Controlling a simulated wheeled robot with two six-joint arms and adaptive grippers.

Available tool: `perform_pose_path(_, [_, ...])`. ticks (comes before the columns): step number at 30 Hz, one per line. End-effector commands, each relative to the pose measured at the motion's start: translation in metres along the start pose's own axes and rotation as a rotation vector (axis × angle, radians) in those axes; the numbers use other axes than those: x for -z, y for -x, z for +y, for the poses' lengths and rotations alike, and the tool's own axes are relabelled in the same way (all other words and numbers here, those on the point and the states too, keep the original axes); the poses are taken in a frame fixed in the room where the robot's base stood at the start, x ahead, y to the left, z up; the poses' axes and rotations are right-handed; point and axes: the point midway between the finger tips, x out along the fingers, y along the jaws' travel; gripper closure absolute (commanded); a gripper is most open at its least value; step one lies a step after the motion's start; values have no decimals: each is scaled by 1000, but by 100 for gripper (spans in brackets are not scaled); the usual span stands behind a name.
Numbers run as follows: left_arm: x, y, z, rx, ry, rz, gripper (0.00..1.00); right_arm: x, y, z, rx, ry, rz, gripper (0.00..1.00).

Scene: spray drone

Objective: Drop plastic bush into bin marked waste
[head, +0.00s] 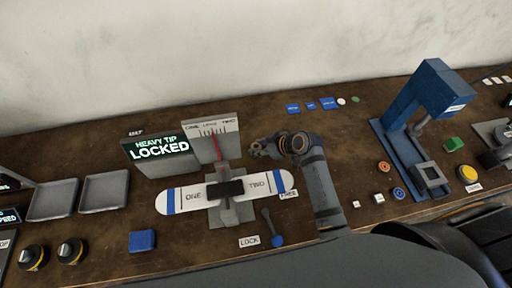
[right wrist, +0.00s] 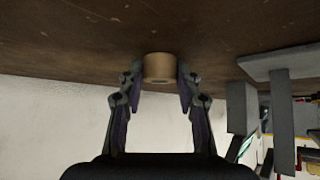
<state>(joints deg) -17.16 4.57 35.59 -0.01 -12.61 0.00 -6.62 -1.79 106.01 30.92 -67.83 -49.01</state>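My right gripper (head: 260,148) is over the middle of the bench, right of the grey upright scale plate. In the right wrist view its two fingers (right wrist: 160,84) stand on either side of a tan-brown cylinder (right wrist: 160,67), and the fingertips appear to touch its sides. The cylinder looks like a bush, but its material cannot be told. Whether it still touches the bench is unclear. In the head view the cylinder is too small to make out clearly. No bin with a waste label is readable in either view. My left gripper is not in view.
A balance with a white beam (head: 178,200) and a grey scale plate (head: 225,140) stands left of the right gripper. A "LOCKED" display (head: 160,147) is beside it. Grey trays (head: 104,192) lie at left. A blue press (head: 402,105) stands at right.

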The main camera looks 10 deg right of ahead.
Motion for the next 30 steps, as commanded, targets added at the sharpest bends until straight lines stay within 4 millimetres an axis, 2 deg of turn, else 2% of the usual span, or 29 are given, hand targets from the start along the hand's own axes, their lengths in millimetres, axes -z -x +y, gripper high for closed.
perform_pose_path(1, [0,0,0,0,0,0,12,0,0,0,0,0,0,81])
perform_pose_path(3, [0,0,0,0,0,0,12,0,0,0,0,0,0,91])
perform_pose_path(4, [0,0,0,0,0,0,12,0,0,0,0,0,0,92])
perform_pose_path(12, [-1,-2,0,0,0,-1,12,2,2,0,0,0,0,92])
perform_pose_path(17, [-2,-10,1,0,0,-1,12,16,14,1,-1,2,4,92])
perform_pose_path(18, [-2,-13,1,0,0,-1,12,22,20,1,-2,4,6,92])
perform_pose_path(20, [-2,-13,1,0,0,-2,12,22,40,-2,-4,6,0,92])
perform_pose_path(25, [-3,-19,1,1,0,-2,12,27,103,-11,-5,14,-6,92])
perform_pose_path(30, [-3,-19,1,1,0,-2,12,14,134,-16,-5,11,-11,92])
